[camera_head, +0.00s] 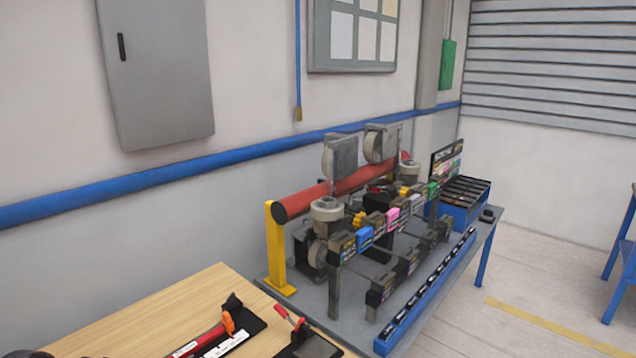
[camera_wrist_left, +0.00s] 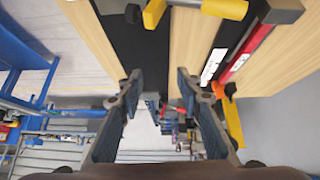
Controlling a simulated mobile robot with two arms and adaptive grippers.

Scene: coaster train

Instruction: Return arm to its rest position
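My left gripper (camera_wrist_left: 159,84) shows in the left wrist view. Its two dark fingers stand apart with a clear gap between them and nothing held. Beyond the fingers lie the wooden tabletop (camera_wrist_left: 189,42) and a distant cluttered background. Neither gripper shows in the head view, and my right gripper is in no view.
The wooden tabletop (camera_head: 135,312) carries a red-handled tool (camera_head: 198,343) on a dark board at the lower left. Beyond it stands a grey table (camera_head: 318,300) with a rig of a red tube (camera_head: 340,188), rollers and a blue bin (camera_head: 462,207). Floor (camera_head: 540,280) is open at the right.

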